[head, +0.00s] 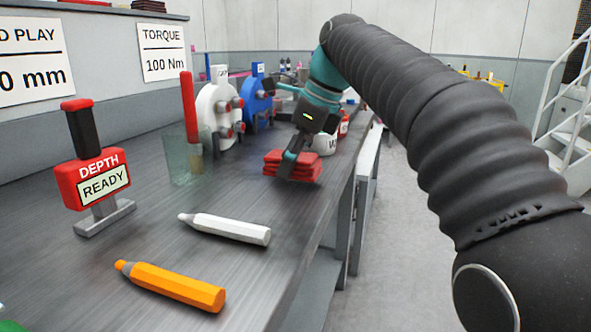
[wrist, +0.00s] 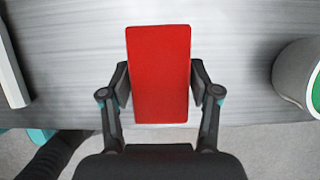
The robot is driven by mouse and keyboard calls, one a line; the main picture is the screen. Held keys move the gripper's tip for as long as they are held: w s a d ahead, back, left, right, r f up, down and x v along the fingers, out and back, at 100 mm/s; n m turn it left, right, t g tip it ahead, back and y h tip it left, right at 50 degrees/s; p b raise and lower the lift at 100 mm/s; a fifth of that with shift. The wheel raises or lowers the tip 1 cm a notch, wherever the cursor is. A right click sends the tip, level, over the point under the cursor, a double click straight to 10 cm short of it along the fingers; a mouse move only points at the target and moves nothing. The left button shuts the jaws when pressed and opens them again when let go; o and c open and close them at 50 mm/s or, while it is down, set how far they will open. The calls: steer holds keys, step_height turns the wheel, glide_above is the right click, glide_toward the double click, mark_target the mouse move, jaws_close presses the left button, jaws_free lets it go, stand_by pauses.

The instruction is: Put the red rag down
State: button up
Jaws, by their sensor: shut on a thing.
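The red rag (head: 303,166) is a folded stack of red cloth near the right edge of the grey bench. In the wrist view the rag (wrist: 158,70) shows as an upright red rectangle between the fingers. My gripper (wrist: 159,88) is shut on its two long sides. In the head view my gripper (head: 290,158) reaches down onto the rag from above. The rag is at or just above the bench top; I cannot tell whether it touches.
A white marker (head: 230,229) and an orange marker (head: 170,286) lie on the bench (head: 130,255) in front. A white can (head: 325,145) stands close behind the rag. The bench's right edge is near.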

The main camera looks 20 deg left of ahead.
steer(key=shift+f, duration=0.75)
steer(key=shift+r, duration=0.15)
steer(key=o, duration=1)
steer(key=p+v, duration=0.1)
steer(key=v, duration=1)
steer(key=shift+w+r+p, duration=0.1)
steer(key=shift+r+p, duration=0.05)
steer(key=shift+p, duration=0.25)
steer(key=shift+d+r, duration=0.1)
steer(key=shift+r, duration=0.2)
